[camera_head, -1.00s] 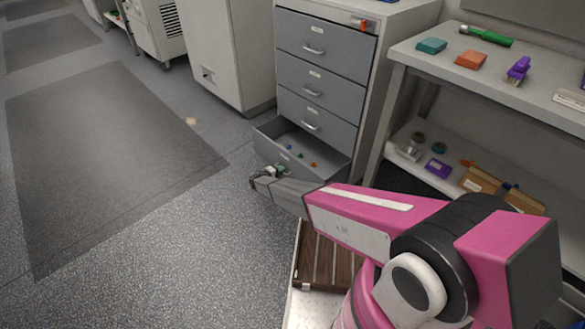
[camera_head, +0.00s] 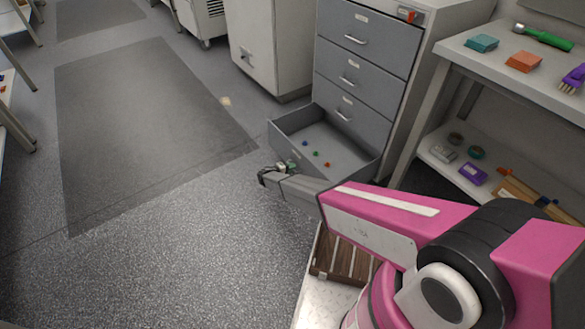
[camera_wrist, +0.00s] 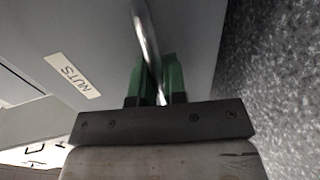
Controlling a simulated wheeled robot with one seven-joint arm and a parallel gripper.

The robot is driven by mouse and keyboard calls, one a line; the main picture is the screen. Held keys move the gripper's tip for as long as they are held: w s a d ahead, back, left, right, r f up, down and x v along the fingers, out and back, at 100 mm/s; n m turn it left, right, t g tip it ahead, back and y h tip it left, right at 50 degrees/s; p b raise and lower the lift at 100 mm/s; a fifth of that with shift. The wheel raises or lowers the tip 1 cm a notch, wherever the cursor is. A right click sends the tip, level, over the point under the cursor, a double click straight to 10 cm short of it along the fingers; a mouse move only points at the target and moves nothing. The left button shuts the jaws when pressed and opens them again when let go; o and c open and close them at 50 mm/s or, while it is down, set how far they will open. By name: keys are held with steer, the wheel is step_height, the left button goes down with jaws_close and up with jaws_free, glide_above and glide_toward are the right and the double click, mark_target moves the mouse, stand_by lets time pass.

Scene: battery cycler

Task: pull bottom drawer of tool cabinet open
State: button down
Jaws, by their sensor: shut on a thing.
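The grey tool cabinet (camera_head: 366,75) stands at the upper right of centre in the head view, with several drawers. Its bottom drawer (camera_head: 345,158) is pulled out, and a few small coloured bits lie inside. In the wrist view the drawer front (camera_wrist: 100,50) shows a label reading "NUTS" (camera_wrist: 72,76). My gripper (camera_head: 281,168) is at that drawer front in the head view. In the wrist view its green fingers (camera_wrist: 160,82) are shut on the metal bar handle (camera_wrist: 147,40). The far end of the handle is cut off by the picture edge.
A workbench (camera_head: 495,70) with a lower shelf stands right of the cabinet, holding a green-handled hammer (camera_head: 543,37) and other items. A pale cabinet (camera_head: 265,45) stands to the left. The floor (camera_head: 170,230) left of the drawer is clear, with a dark mat (camera_head: 145,120).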

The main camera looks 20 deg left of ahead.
steer(key=c, duration=1.2)
jaws_free()
steer(key=v, duration=1)
steer(key=shift+s+a, duration=0.2)
steer(key=shift+s, duration=0.15)
